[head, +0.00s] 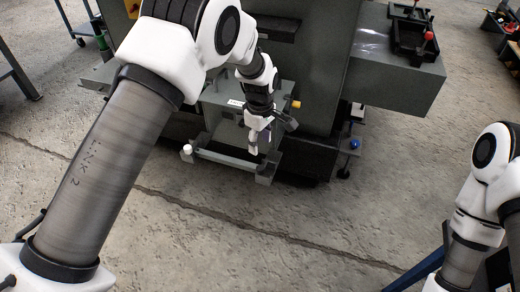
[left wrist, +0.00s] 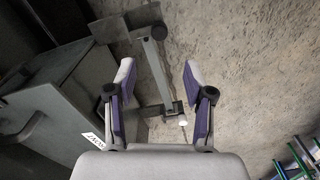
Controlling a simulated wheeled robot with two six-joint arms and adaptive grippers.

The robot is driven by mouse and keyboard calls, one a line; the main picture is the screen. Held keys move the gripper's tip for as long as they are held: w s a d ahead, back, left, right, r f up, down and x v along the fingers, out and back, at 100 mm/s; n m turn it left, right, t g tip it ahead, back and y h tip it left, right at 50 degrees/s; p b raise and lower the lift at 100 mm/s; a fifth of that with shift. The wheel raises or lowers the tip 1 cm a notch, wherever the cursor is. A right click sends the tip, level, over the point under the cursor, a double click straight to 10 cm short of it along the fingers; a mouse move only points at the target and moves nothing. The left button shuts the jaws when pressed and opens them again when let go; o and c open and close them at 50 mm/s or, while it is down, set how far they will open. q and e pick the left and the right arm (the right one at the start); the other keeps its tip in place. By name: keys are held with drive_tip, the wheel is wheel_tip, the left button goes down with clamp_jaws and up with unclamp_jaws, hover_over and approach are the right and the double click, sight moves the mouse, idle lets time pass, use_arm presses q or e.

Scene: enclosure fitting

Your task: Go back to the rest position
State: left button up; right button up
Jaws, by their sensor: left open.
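My left gripper (head: 266,137) hangs in front of a grey box (head: 222,112) that has a white label and stands low against the large grey machine. In the left wrist view the left gripper (left wrist: 158,78) is open, with nothing between its fingers. The grey box (left wrist: 55,100) with its handle lies to the left of the fingers there. Below and beyond the fingers is a grey bar frame (left wrist: 152,70) with a white-tipped post (left wrist: 182,121). My right arm shows at the right edge of the head view, its gripper outside the picture.
The grey machine (head: 318,75) fills the top middle. A grey ledge (head: 393,82) juts out to its right, carrying a dark fixture with red knobs (head: 412,35). A yellow knob (head: 296,104) sits by the box. The concrete floor (head: 330,215) in front is mostly clear.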

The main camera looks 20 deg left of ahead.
idle(0.4)
use_arm(q)
drive_tip(key=s+a+f+m+p, duration=0.2)
drive_tip(key=s+m+p, duration=0.1)
drive_tip(key=s, duration=0.8)
drive_tip(key=s+a+f+m+p, duration=0.2)
drive_tip(key=s+m, duration=0.4)
drive_tip(key=s, duration=0.6)
drive_tip(key=s+a+f+m+p, duration=0.3)
drive_tip(key=s+f+m+p, duration=0.1)
drive_tip(key=s, duration=0.8)
drive_tip(key=shift+s+m+p, duration=0.2)
drive_tip(key=shift+m+p, duration=0.2)
drive_tip(key=shift+p, duration=0.3)
drive_tip(key=shift+a, duration=0.1)
